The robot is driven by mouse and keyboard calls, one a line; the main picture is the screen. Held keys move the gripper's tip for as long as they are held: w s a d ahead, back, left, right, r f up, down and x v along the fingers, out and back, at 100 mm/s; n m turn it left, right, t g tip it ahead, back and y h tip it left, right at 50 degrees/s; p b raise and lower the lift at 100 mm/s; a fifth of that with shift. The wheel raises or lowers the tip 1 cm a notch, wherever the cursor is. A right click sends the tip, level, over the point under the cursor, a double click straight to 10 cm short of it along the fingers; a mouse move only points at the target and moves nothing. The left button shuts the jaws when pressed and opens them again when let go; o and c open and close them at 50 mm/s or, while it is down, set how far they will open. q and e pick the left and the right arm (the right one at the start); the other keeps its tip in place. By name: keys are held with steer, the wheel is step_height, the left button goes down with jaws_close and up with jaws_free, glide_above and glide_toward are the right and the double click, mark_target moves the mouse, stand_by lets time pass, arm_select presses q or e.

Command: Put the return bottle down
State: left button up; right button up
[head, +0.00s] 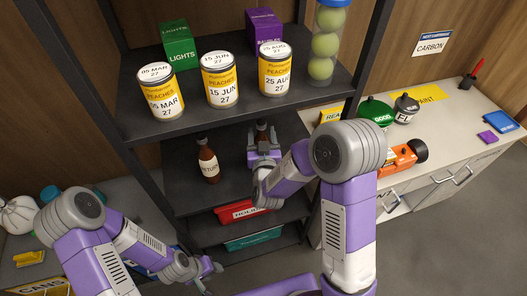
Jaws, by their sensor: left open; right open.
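A brown bottle (208,161) with a white label, partly legible as "RETURN", stands upright on the middle shelf (228,182). To its right, the dark top of another bottle (262,130) shows behind my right gripper; its body and label are hidden. My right gripper (263,148) is open and reaches into the middle shelf at that second bottle. I cannot tell whether its fingers touch it. My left gripper (213,270) is open and empty, low in front of the rack, away from both bottles.
The top shelf holds three peach cans (220,80), a green box (178,45), a purple box (263,30) and a tube of balls (327,42). A red bin (240,213) and a teal bin (253,239) sit below. A cluttered counter (455,135) is at right.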

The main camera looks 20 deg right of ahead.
steer(key=s, duration=0.2)
steer(key=s+a, duration=0.1)
steer(key=s, duration=0.1)
steer(key=shift+s+a+p, duration=0.55)
steer(key=shift+s+p, duration=2.55)
steer(key=shift+p, duration=2.15)
steer(key=s+f+m+g+y, duration=0.1)
steer(key=s+f+g+y, duration=0.3)
steer(key=f+g, duration=0.85)
steer(key=s+a+f+g+y, duration=0.1)
steer(key=s+a+f+g, duration=0.1)
steer(key=s+f, duration=0.2)
steer(key=s+a+f+g+y, duration=0.1)
steer(key=s+f, duration=0.3)
steer(key=s, duration=0.4)
steer(key=shift+s+a+f+n+g+y, duration=0.3)
steer(key=shift+s+a+g+y, duration=0.1)
steer(key=shift+g+y, duration=0.45)
